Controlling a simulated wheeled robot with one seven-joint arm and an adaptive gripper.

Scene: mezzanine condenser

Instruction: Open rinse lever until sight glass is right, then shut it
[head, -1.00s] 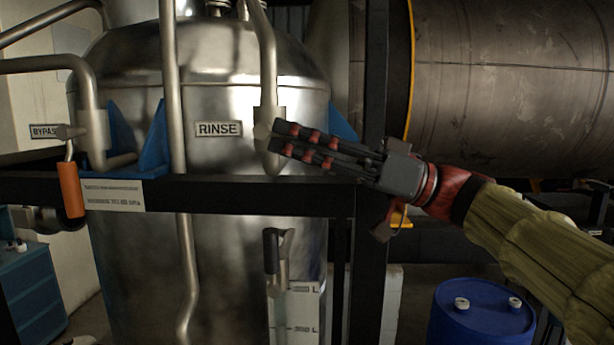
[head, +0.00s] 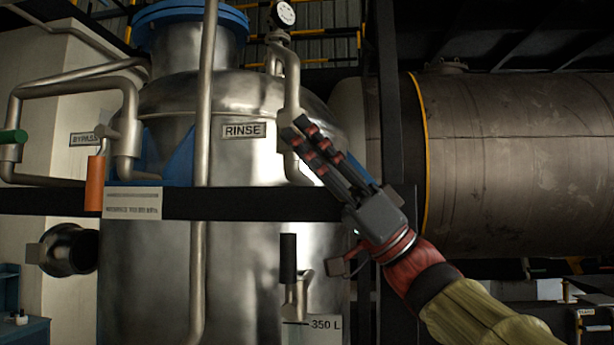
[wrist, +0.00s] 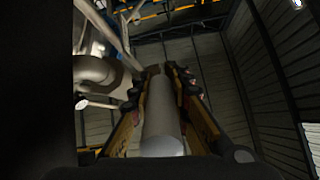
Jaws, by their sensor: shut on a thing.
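The RINSE plate (head: 244,130) is on the steel tank, left of a grey valve pipe (head: 291,75). My gripper (head: 298,130) is at this pipe, its fingers pointing up and left. It is shut on a grey, round bar, the rinse lever (wrist: 162,120), which lies between the fingers in the wrist view. In the head view the fingers hide the lever, so its angle is unclear. Low on the tank, a white scale plate marked 350 L (head: 322,325) shows at the bottom edge. The sight glass beside it is mostly cut off, and I cannot read its level.
A black rail (head: 240,203) crosses in front of the tank. The BYPASS valve has an orange handle (head: 95,183) at the left. A valve with a black grip (head: 288,258) stands above the scale. A dark post (head: 382,100) and a large horizontal drum (head: 510,165) are at the right.

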